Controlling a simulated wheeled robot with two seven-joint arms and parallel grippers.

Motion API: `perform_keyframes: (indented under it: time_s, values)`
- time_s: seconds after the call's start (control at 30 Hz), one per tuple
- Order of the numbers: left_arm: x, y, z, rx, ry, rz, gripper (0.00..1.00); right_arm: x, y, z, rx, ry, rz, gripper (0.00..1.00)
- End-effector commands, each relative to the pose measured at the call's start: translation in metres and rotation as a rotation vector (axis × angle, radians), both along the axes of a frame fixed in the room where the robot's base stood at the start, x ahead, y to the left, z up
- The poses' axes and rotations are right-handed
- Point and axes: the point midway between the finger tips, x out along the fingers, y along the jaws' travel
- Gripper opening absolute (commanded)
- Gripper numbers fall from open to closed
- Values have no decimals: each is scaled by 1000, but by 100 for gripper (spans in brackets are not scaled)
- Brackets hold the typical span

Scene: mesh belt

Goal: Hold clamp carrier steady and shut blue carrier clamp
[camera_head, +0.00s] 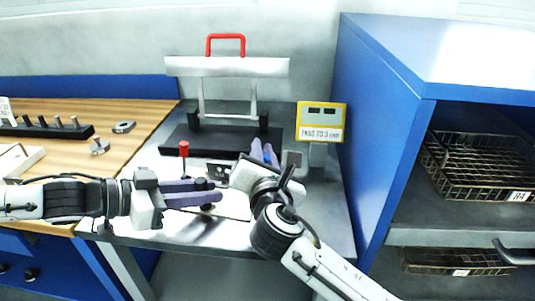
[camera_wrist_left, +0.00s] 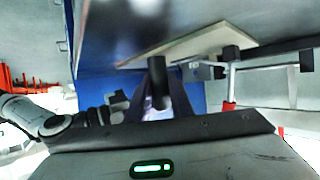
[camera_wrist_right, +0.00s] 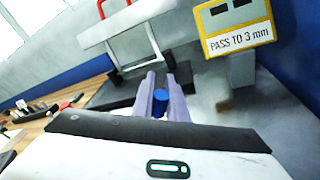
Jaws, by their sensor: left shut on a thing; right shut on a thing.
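My left gripper (camera_head: 212,192) is shut on a dark upright post or handle, apparently part of the clamp carrier, over a pale plate on the grey bench. That dark post (camera_wrist_left: 158,80) stands between the fingers in the left wrist view. My right gripper (camera_head: 264,150) points away from me, near the black base of the belt stand. In the right wrist view its fingers are shut on the blue carrier clamp (camera_wrist_right: 160,100), whose rounded blue end shows between them.
A red-topped post (camera_head: 184,148) stands just behind my left gripper. A stand with a white bar and red handle (camera_head: 226,40) is behind. A yellow-framed sign box (camera_head: 320,122) stands right, beside a blue cabinet (camera_head: 375,120). A wooden table (camera_head: 135,112) with small parts lies left.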

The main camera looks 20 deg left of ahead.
Motion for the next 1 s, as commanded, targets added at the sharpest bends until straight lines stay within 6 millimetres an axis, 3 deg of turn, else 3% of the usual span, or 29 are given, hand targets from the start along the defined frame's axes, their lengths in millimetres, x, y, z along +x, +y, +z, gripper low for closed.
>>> perform_keyframes:
  time_s: [0.5, 1.0]
  values:
    - [0, 0, 0, 0, 0, 0, 0, -4, 23, 5, -366, -50, 2, 0]
    - [0, 0, 0, 0, 0, 0, 0, -5, 28, 4, -456, -60, 2, 0]
